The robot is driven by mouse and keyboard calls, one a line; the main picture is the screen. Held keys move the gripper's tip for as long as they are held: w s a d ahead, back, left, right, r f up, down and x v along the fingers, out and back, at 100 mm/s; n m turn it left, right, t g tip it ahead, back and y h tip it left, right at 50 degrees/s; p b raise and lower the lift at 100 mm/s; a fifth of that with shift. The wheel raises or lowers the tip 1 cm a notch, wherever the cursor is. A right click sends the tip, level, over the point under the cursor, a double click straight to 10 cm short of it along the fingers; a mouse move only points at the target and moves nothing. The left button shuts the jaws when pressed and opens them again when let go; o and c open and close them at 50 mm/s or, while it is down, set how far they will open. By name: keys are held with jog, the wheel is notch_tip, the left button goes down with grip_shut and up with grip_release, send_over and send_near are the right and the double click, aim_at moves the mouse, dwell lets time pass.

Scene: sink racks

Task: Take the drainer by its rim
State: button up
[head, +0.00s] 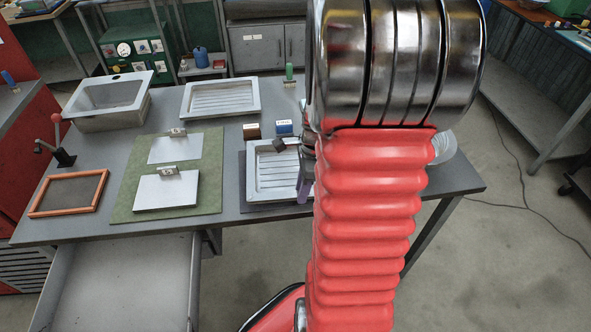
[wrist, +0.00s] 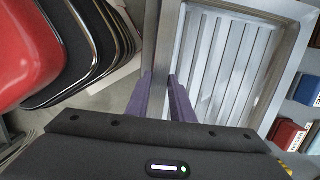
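A pale grey metal drainer (head: 262,183) with a ribbed bottom lies on a dark mat at the right of the bench. My arm hides its right side in the head view. In the wrist view the drainer (wrist: 222,65) fills the middle right, its near rim running up the picture. My gripper (wrist: 160,76) has two purple fingers, one on each side of this rim, with a gap between them. Whether either finger touches the rim I cannot tell. In the head view only a bit of purple finger (head: 304,192) shows beside my arm.
A second ribbed drainer (head: 220,114) and a sink basin (head: 108,100) stand at the back. A green mat (head: 205,200) carries two metal plates. An orange frame (head: 88,212) lies at left. Brown (head: 252,131) and blue (head: 284,127) blocks sit just behind the drainer.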

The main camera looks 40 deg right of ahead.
grip_shut()
jog(key=shift+r, duration=0.15)
notch_tip(320, 180, up, 10)
dwell(0.8)
dwell(0.4)
